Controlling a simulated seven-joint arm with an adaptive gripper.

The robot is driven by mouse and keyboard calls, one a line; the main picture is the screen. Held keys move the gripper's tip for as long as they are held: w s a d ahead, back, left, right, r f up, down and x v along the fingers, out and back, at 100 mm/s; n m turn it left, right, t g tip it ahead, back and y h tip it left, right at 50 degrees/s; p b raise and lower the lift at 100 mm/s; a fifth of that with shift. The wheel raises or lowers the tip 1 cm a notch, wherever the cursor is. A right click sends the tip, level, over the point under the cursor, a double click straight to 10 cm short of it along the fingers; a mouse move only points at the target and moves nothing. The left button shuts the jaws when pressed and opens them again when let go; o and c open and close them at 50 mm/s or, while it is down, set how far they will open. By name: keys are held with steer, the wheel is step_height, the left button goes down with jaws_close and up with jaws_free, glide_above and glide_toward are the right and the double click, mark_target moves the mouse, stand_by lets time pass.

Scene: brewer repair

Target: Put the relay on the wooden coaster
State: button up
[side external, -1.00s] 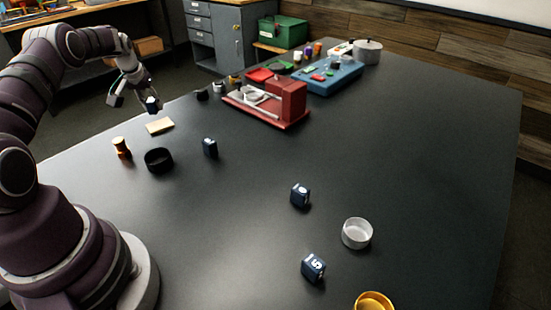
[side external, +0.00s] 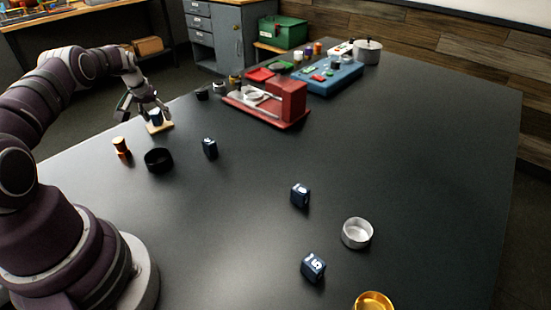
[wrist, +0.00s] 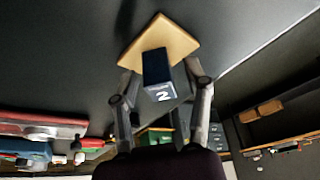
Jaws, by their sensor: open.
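A dark blue block marked "2", which I take to be the relay (side external: 155,117), stands on the wooden coaster (side external: 163,127) near the table's far left edge. The small print above its number is too blurred to read. In the wrist view the relay (wrist: 158,76) stands between my fingertips, and the pale square coaster (wrist: 167,32) shows beyond it. My gripper (side external: 143,110) is open around the relay, with a finger on each side. In the wrist view both fingers of my gripper (wrist: 160,84) look apart from it. The relay hides part of the coaster.
An orange cylinder (side external: 121,147), a black ring-shaped dish (side external: 158,160) and another dark blue block (side external: 210,148) stand nearby. A red machine (side external: 275,103) stands behind. The right of the table is clear.

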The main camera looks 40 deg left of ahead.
steer(key=v, duration=1.2)
steer(key=w+d+r+m, duration=0.2)
steer(key=d+r, duration=0.4)
steer(key=d, duration=0.3)
steer(key=s+d+r+m+t+h, duration=0.1)
steer(key=s+d+m, duration=0.2)
steer(key=s+d, duration=0.3)
steer(key=s+d+r+m+t+h, duration=0.1)
steer(key=s+d+m, duration=0.3)
steer(key=d, duration=1)
steer(key=shift+s+d+r+h, duration=0.2)
steer(key=shift+s+d+h, duration=0.15)
steer(key=shift+s+h, duration=0.4)
